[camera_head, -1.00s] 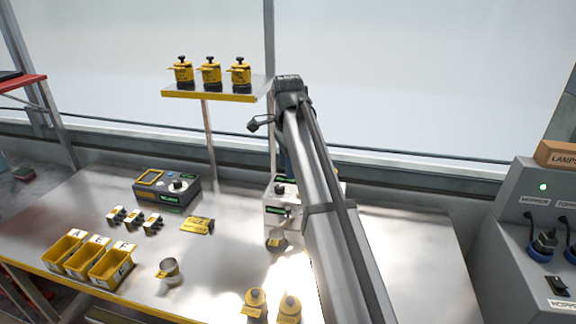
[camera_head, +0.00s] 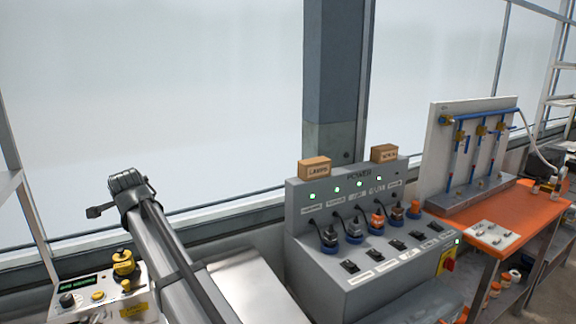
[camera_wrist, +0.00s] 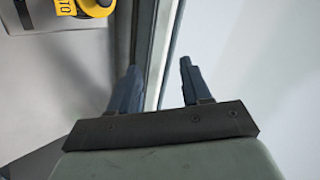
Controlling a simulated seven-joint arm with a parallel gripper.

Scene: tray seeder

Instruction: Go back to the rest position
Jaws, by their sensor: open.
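My gripper (camera_wrist: 158,85) shows in the wrist view with its two dark fingers apart and nothing between them. Behind the fingers are a window frame and pale glass. A yellow part with dark lettering (camera_wrist: 78,8) is cut off at the top left of that view, apart from the fingers.
A grey power console (camera_head: 340,230) with plugs and switches stands right of my arm, bearing two small boxes (camera_head: 314,168). Farther right is an orange bench (camera_head: 535,215) with a white panel of blue pipes (camera_head: 437,150). A bare metal tabletop (camera_head: 245,285) lies between arm and console.

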